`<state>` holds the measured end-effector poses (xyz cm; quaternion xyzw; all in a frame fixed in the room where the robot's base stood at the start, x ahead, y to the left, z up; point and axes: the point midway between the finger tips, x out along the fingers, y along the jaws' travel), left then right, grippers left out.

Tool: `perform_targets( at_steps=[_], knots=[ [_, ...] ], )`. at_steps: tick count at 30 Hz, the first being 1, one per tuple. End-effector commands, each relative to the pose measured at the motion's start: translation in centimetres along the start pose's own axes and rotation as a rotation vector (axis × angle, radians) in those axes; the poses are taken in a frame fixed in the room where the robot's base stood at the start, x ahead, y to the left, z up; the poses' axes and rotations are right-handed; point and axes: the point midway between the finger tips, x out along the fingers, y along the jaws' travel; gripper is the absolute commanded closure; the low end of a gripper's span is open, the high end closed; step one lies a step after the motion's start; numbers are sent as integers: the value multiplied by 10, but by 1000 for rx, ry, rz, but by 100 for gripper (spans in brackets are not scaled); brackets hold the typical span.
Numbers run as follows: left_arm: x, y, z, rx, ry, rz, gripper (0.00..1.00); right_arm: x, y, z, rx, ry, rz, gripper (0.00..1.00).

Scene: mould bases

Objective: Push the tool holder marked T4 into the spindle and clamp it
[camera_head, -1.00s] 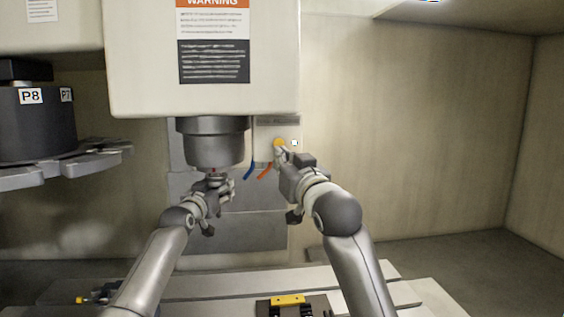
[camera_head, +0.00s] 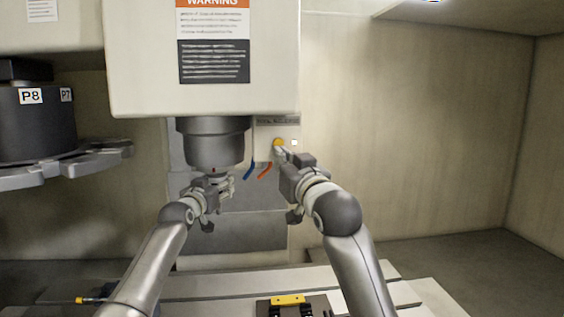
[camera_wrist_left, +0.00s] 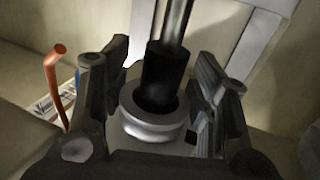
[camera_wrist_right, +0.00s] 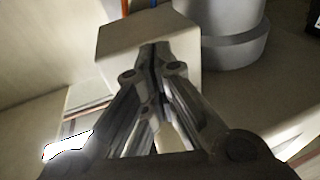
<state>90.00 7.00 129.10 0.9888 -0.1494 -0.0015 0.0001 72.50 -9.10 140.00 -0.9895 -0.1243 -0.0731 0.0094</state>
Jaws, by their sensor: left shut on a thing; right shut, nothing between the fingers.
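The spindle (camera_head: 214,148) hangs under the machine head. My left gripper (camera_head: 224,187) is just below it, shut on a tool holder (camera_head: 218,179). In the left wrist view the tool holder (camera_wrist_left: 152,122) shows a pale ring and a dark cylinder with a shaft, between my left fingers (camera_wrist_left: 161,65). No T4 mark is readable, and I cannot tell whether the holder is seated in the spindle. My right gripper (camera_head: 281,153) is shut and empty, its tips at the yellow button (camera_head: 279,142) on the tool release panel (camera_head: 267,133). In the right wrist view its fingers (camera_wrist_right: 155,47) are together.
A tool carousel (camera_head: 38,125) marked P8 and P7 stands at the left. Blue (camera_head: 249,170) and orange (camera_head: 265,171) hoses hang below the panel. A yellow-and-black fixture (camera_head: 288,300) sits on the table below. The space at the right is clear.

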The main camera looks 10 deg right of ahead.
Motion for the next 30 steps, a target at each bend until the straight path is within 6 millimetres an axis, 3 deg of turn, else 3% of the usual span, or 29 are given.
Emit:
perform_targets(
  at_steps=[1,7,30],
  knots=[
    [0,1,-10,1,15,0,100,0,0,0,0,0,0,100],
    [-1,1,-14,1,15,0,100,0,0,0,0,0,0,100],
    [-1,1,-15,1,15,0,100,7,2,-1,0,-1,0,100]
  ],
)
